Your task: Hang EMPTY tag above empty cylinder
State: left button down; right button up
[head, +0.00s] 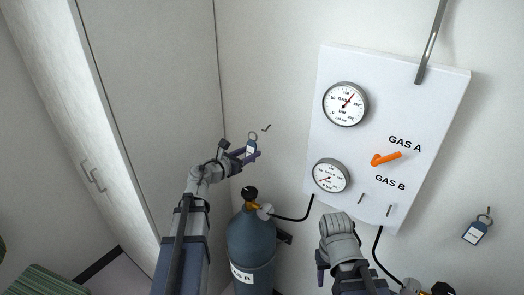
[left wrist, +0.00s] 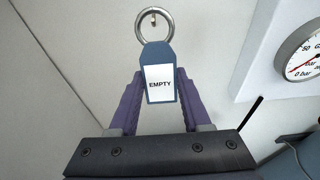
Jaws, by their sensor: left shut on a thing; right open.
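My left gripper (head: 250,155) is shut on the blue EMPTY tag (head: 251,147) and holds it upright by the wall, ring on top. In the left wrist view the tag (left wrist: 160,84) sits between the purple fingers (left wrist: 156,95). Its metal ring (left wrist: 140,27) frames a small wall hook (left wrist: 154,17) from this angle; I cannot tell whether they touch. In the head view the hook (head: 267,127) is just up and right of the tag, above the GAS B cylinder (head: 251,240). My right gripper (head: 322,272) is open below the panel, partly hidden by its arm.
The white panel (head: 430,110) carries an upper gauge (head: 345,104), a lower gauge (head: 331,176) with its needle low, and an orange lever (head: 386,158). Another tag (head: 477,230) hangs at right. A second cylinder's top (head: 441,288) shows below. A cabinet (head: 95,190) stands left.

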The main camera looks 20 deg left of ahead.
aim_at(251, 148)
pick_arm(q)
jog(key=shift+a, duration=0.3)
jog(key=shift+d+r, duration=0.1)
jog(key=shift+w, duration=0.15)
jog(key=shift+r+x, duration=0.2)
jog(key=shift+x, duration=0.85)
jog(key=shift+r+x, duration=0.2)
jog(key=shift+x, duration=0.9)
jog(key=shift+w+d+f+b, duration=0.3)
jog(key=shift+w+f+b, duration=0.4)
jog(key=shift+w, duration=0.1)
jog(key=shift+w+d+f+b, duration=0.35)
jog(key=shift+w+f+b, duration=0.35)
jog(key=shift+w+f, duration=0.1)
jog(key=shift+r, duration=0.1)
jog(key=shift+f, duration=0.25)
